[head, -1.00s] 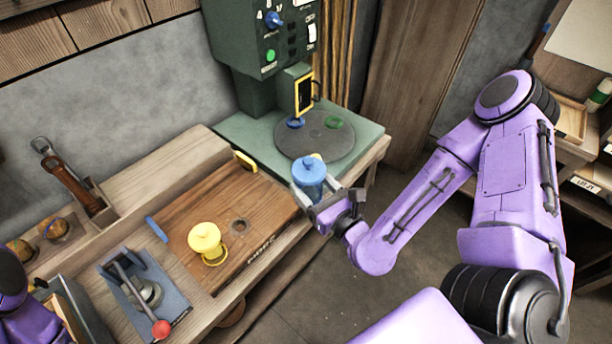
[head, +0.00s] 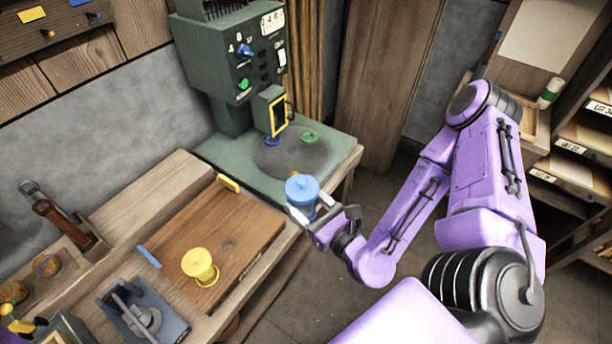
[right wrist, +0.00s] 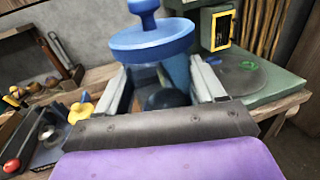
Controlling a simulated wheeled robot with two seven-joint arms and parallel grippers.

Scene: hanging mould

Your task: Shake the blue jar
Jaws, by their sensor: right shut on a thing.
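The blue jar (head: 301,191) has a wide blue lid with a knob. My right gripper (head: 310,215) is shut on its body and holds it upright beside the right front of the bench. In the right wrist view the jar's lid (right wrist: 150,40) stands above the two fingers, and the gripper (right wrist: 160,85) hides part of the body below. A yellow jar (head: 199,265) stands on the brown wooden board (head: 245,215). My left gripper is not clearly in view.
A green machine (head: 235,75) with a dark round plate (head: 290,158) stands behind the blue jar. A clamp-like device with a lever (head: 140,312) sits at front left. Open floor (head: 300,290) lies in front of the bench.

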